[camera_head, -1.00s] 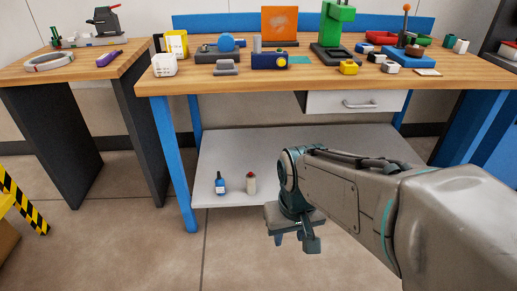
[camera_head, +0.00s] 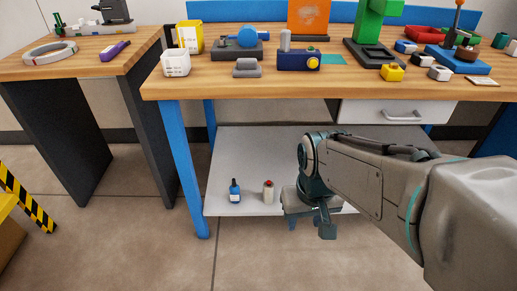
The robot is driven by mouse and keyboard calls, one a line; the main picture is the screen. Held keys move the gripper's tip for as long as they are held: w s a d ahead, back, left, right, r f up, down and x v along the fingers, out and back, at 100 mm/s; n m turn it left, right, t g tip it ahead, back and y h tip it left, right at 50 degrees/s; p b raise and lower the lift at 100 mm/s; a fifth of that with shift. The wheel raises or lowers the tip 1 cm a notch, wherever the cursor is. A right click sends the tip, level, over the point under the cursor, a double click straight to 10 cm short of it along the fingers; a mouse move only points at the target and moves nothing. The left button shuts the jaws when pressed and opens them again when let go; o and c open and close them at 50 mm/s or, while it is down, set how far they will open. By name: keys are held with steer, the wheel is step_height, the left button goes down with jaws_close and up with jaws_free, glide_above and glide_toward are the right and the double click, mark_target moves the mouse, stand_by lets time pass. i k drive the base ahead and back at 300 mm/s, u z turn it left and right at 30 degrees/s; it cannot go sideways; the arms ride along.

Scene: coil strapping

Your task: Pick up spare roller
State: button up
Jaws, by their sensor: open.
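No object is clearly identifiable as the spare roller. A small upright grey cylinder (camera_head: 285,41) stands at a dark blue box with a yellow knob (camera_head: 299,61) on the workbench, and may be it. My gripper (camera_head: 310,226) hangs low in front of the bench's lower shelf, pointing down, with its fingers apart and nothing seen between them. It is well below the bench top and away from the cylinder. My arm hides part of the shelf.
Two bottles stand on the lower shelf (camera_head: 225,165). A second table (camera_head: 85,62) stands left. Floor in front is clear.

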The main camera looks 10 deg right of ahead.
mark_target(268, 186)
steer(key=k, duration=1.3)
steer(key=z, duration=0.6)
steer(key=i, duration=2.35)
steer(key=u, duration=0.15)
